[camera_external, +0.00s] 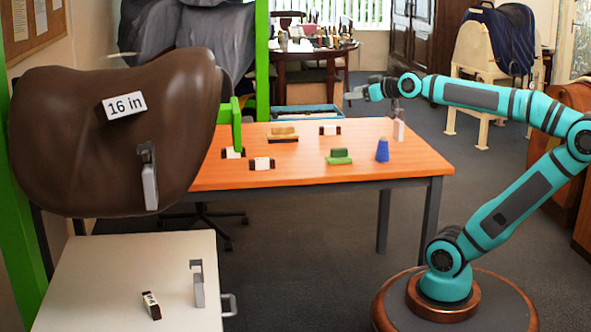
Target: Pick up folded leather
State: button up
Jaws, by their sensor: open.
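A tan, layered piece that looks like the folded leather (284,131) lies near the back left of the orange-topped table (310,178). It seems to rest on a darker brown layer. My gripper (352,94) is raised above the table's back right side and points left. It is open, with nothing seen between its fingers. It is up and to the right of the tan piece, well apart from it.
Small dark-and-white blocks (262,164), a green piece (340,157) and a blue cone (382,150) stand on the table. A brown saddle (85,150) hangs at left above a white cabinet (105,270).

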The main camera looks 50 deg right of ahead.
jog(key=w+d+f+n+g+y, duration=0.1)
jog(key=w+f+n+g, duration=0.2)
jog(key=w, duration=0.5)
jog(key=w+d+f+n+g+y, duration=0.1)
jog(key=w+d+f+g, duration=0.1)
jog(key=w+f, duration=0.5)
jog(key=n+g+y, duration=0.4)
jog(key=n+y, duration=0.1)
send_near(261, 159)
jog(key=x, duration=0.5)
jog(key=shift+s+a+f, duration=0.1)
jog(key=shift+a+f, duration=0.1)
jog(key=shift+f, duration=0.15)
jog(key=shift+w+x, duration=0.2)
jog(key=shift+x, duration=2.4)
jog(key=shift+r, duration=0.1)
jog(key=shift+d, duration=0.1)
jog(key=shift+c, duration=0.2)
grip_shut()
